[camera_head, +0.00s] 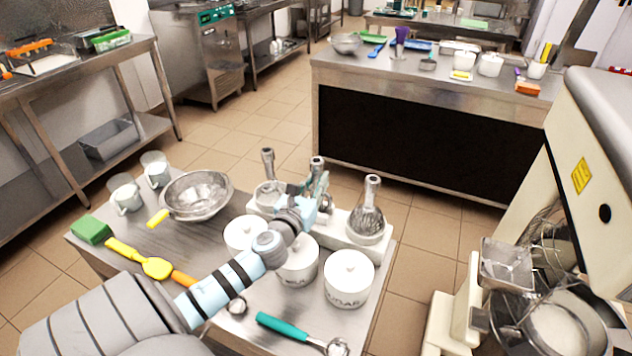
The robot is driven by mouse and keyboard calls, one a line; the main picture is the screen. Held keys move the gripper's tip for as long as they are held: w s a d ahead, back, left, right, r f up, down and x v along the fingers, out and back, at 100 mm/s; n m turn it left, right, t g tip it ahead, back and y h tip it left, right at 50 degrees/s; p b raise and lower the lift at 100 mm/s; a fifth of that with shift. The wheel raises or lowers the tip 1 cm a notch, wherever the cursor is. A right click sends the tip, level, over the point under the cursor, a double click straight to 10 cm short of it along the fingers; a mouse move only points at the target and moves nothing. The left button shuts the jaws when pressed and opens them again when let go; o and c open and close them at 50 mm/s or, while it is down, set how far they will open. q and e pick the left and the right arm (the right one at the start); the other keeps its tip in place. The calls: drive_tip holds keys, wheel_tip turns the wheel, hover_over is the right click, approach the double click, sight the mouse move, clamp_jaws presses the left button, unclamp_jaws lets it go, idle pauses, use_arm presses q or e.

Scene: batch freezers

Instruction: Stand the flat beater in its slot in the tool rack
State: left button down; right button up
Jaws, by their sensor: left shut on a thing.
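My left gripper (317,190) is shut on a metal mixer tool, which I take to be the flat beater (317,164). The beater's shaft stands up about upright above the gripper, over the middle of the white tool rack (335,232). Its lower part is hidden behind my gripper and arm, so I cannot tell whether it sits in the slot. Another metal tool (267,160) stands at the rack's left end. A wire whisk (369,215) stands upright at its right end. My right gripper is not in view.
White lidded canisters (349,278) stand in front of the rack. A metal bowl (197,195), glass jugs (125,193), a green sponge (92,230), a yellow spoon (140,258) and a teal-handled scoop (285,326) lie around. The mixer (600,150) is at right.

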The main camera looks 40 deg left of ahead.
use_arm(q)
drive_tip(key=shift+f, duration=0.35)
drive_tip(key=c, duration=1.4)
unclamp_jaws()
drive_tip(key=shift+r, duration=0.1)
drive_tip(key=shift+s, duration=0.1)
drive_tip(key=v, duration=1.2)
drive_tip(key=shift+a, duration=0.1)
